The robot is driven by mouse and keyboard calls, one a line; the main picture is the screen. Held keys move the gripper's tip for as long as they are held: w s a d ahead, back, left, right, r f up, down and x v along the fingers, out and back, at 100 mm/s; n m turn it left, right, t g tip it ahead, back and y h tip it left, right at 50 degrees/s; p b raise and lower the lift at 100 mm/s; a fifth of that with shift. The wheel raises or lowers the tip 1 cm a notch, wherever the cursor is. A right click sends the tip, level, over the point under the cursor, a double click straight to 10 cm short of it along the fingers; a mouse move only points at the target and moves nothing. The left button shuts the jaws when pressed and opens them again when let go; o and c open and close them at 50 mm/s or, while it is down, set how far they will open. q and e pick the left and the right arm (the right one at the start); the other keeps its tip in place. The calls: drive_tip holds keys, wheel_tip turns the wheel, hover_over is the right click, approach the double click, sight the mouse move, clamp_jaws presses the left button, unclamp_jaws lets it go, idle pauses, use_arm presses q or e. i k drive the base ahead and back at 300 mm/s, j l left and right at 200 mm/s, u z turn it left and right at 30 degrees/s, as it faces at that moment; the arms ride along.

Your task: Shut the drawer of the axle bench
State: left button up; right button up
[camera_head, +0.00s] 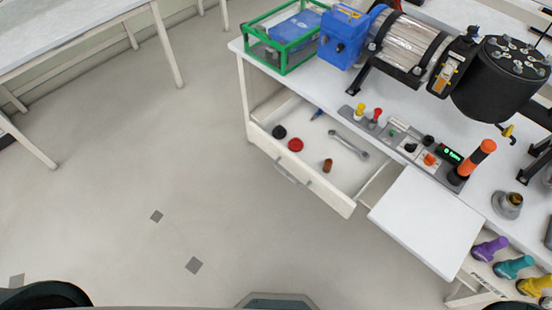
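The axle bench (400,108) is white and stands at the upper right. Its drawer (313,177) is pulled out toward the lower left, with a bar handle (290,172) on its front. Inside the drawer lie a wrench (348,144), a red round piece (295,144), a black round piece (279,131), a brown cylinder (327,165) and a blue-tipped item (316,114). Neither of my grippers is in view.
A white panel (427,220) juts out right of the drawer. A control strip (405,142), a green frame (283,45) and a large motor rig (408,45) stand on the bench. Open floor (150,160) lies left of the drawer; another table (60,35) is upper left.

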sight(350, 177)
drive_tip(key=k+j+u, duration=0.1)
drive_tip(key=j, duration=1.2)
drive_tip(key=k+j+u, duration=0.1)
drive_tip(key=j, duration=1.15)
